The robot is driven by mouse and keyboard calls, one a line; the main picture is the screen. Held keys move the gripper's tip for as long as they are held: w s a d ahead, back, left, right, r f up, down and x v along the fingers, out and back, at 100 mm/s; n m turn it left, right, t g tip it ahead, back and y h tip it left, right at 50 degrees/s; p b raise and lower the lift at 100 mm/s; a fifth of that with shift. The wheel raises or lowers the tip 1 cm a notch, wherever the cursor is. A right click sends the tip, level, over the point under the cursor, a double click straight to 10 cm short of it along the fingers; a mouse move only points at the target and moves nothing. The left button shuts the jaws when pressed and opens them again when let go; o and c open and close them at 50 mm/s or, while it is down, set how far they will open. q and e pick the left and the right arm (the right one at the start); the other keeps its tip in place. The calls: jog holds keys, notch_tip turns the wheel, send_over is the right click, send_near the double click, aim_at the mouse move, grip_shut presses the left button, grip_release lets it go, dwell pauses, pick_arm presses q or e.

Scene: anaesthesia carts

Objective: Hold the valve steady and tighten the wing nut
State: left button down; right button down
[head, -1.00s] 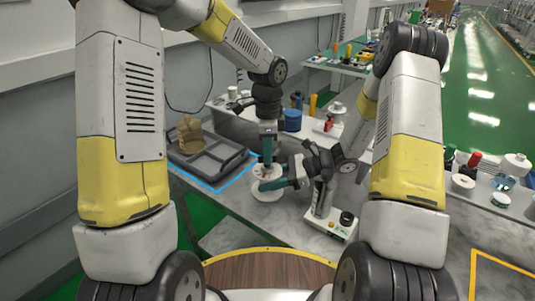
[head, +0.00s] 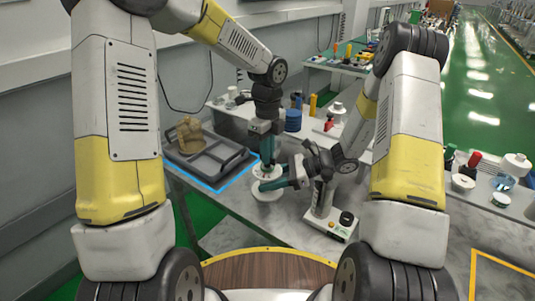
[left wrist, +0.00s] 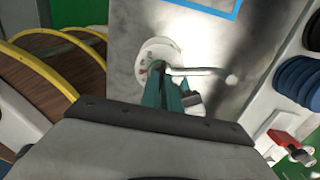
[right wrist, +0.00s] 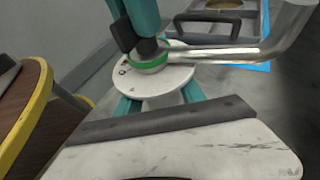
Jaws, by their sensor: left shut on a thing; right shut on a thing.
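The valve is a white round body with a flat marked disc (right wrist: 150,80), a green ring at its centre and a bent metal pipe (right wrist: 225,52) running off to one side. It stands upright on the bench in the head view (head: 268,192). My right gripper (right wrist: 165,98) is shut on the valve's white neck, below the disc, from the side. My left gripper (right wrist: 146,45) comes down from above and is shut at the centre over the green ring. The wing nut is hidden between its dark fingertips. The left wrist view also shows the white disc (left wrist: 150,52).
A grey tray (head: 213,167) with a tan item (head: 188,134) lies left of the valve, inside a blue outline. A white device with a dark knob (head: 328,222) stands close on the right, near my right arm. Blue discs (head: 293,120) stand behind.

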dwell(0.5)
pick_arm(q)
jog(key=c, duration=1.6)
grip_release()
notch_tip(320, 180, up, 12)
pick_arm(e)
jog(key=c, duration=0.6)
grip_release()
